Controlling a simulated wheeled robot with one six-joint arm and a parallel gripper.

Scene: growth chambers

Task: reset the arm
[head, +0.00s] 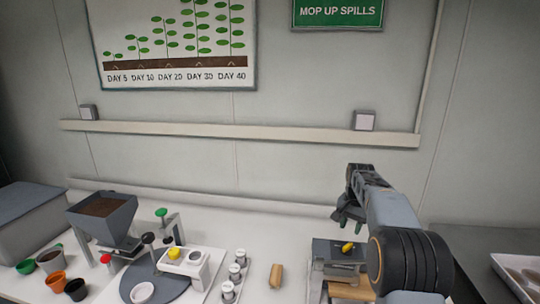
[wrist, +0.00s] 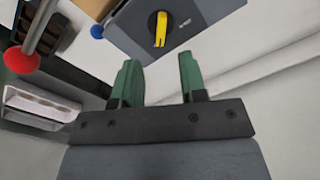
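My gripper (head: 346,217) is raised above the right part of the white bench in the head view. In the wrist view its two green fingers (wrist: 158,82) stand apart with nothing between them. Beyond the fingertips is a dark grey box with a yellow knob (wrist: 161,29). The same yellow knob (head: 347,247) shows just below my gripper in the head view. My gripper appears clear of the box.
A soil hopper (head: 103,217), several small pots and a dark round plate (head: 165,279) stand at the left. Several white-capped vials (head: 235,271) and a tan block (head: 276,275) lie mid-bench. A white tray (head: 518,272) is at far right. The wall rises behind.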

